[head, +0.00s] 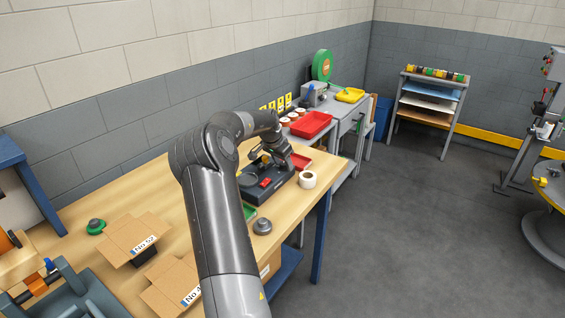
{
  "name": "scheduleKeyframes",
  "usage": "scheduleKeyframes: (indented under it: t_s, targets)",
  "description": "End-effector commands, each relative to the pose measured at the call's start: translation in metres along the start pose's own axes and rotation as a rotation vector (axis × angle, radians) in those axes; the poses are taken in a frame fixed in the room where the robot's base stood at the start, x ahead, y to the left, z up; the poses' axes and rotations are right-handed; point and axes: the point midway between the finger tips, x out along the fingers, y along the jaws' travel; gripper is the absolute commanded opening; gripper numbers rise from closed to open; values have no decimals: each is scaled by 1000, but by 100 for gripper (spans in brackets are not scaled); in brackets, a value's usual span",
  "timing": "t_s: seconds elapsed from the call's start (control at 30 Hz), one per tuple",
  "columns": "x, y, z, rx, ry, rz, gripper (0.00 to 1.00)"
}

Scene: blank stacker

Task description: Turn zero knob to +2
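A dark device (270,193) with a red part (265,183) on top stands near the right end of the wooden workbench (168,200). It is small in the head view, and I cannot make out a zero knob or any scale marks on it. My gripper (268,157) is over the back part of this device at the end of my grey arm. The gripper and arm hide part of the device. The fingers are too small and dark to tell whether they are open or shut, or whether they touch anything.
A grey round piece (262,227) lies in front. Brown cardboard pieces (133,238) and a green round piece (96,226) lie at left. Open floor (410,230) is at right.

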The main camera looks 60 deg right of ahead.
Motion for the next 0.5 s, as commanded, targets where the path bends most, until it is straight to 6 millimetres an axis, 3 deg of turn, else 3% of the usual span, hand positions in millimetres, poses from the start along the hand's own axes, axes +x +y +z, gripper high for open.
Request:
scheduleKeyframes:
  t_s: [0.27,0.5]
  targets:
    - [-2,0,-1,0,1,-1,51]
    - [-35,0,-1,0,2,-4,51]
